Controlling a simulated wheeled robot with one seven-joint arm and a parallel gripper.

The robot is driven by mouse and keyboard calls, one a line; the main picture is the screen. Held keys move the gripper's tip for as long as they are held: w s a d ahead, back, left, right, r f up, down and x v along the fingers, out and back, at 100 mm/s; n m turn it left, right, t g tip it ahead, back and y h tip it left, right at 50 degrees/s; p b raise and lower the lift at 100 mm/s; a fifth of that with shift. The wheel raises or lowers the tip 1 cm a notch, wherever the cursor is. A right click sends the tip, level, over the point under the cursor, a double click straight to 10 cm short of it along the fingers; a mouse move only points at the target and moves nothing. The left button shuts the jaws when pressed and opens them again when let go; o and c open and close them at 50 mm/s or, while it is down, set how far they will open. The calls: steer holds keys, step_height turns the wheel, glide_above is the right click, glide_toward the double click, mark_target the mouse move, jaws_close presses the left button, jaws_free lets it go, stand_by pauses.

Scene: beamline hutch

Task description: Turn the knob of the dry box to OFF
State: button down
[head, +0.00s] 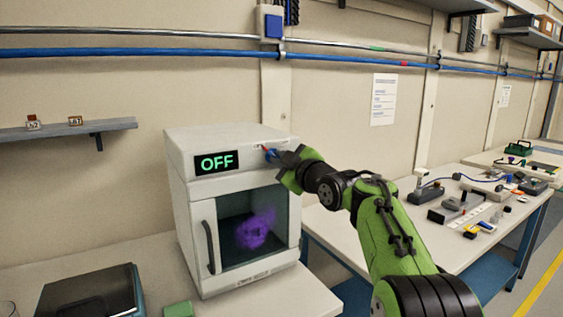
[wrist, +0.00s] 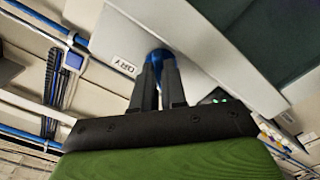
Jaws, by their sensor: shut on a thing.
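The dry box (head: 184,222) is a white cabinet on the bench, with a dark window and a purple object inside. Its green display (head: 216,162) reads OFF. The knob sits at the upper right of its front, mostly hidden by my gripper in the head view. In the wrist view the blue knob (wrist: 158,56) shows between my fingers, beside a label that reads DRY. My gripper (head: 275,155) reaches in from the right, and its two dark fingers (wrist: 159,82) are shut on the knob.
The box door has a dark vertical handle (head: 209,246) at its left. A dark device (head: 90,297) and a green block (head: 178,310) lie on the bench at front left. A second bench (head: 400,235) with several small items stands to the right, beside my arm.

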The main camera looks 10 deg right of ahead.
steer(key=c, duration=1.5)
jaws_free()
steer(key=shift+o, duration=0.2)
steer(key=b+v, duration=0.1)
steer(key=v, duration=1.4)
steer(key=shift+s+b, duration=0.3)
steer(key=shift+s, duration=0.05)
steer(key=shift+d, duration=0.15)
